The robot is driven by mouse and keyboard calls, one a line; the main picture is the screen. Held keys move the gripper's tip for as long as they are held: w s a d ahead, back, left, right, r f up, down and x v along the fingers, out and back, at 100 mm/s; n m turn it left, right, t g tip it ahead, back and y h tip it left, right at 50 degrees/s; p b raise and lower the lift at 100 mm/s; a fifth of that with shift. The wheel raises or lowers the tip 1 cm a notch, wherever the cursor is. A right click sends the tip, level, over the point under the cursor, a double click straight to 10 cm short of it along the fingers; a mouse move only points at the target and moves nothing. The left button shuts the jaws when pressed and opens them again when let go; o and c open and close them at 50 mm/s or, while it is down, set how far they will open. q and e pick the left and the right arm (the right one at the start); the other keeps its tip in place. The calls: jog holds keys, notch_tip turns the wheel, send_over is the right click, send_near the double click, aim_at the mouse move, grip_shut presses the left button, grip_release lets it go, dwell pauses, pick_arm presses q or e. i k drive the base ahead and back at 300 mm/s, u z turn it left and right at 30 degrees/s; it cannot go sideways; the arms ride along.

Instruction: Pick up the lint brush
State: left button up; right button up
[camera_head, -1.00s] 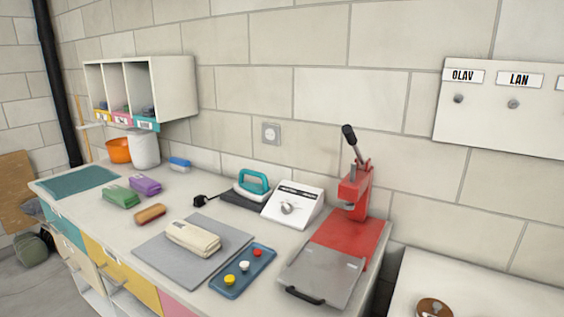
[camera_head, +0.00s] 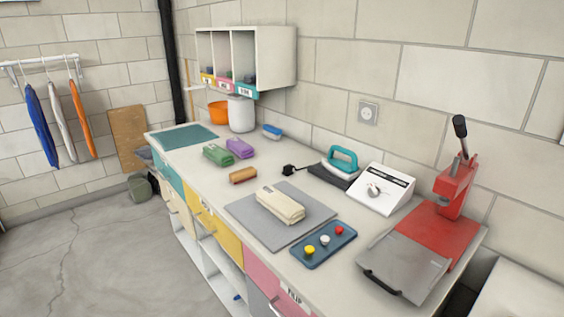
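I cannot tell for sure which thing is the lint brush. A small blue-and-white item (camera_head: 272,131), which may also be a brush, lies near the wall by the white canister. Nothing touches either item. Neither of my grippers is in view.
A folded cream cloth (camera_head: 281,204) lies on the grey mat (camera_head: 245,215). Green (camera_head: 217,155) and purple (camera_head: 240,148) bundles lie behind the brown item. An iron (camera_head: 341,162), a white control box (camera_head: 380,188) and a red press (camera_head: 440,233) stand right.

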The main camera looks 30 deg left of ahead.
aim_at(236, 177)
jog(key=u, duration=1.25)
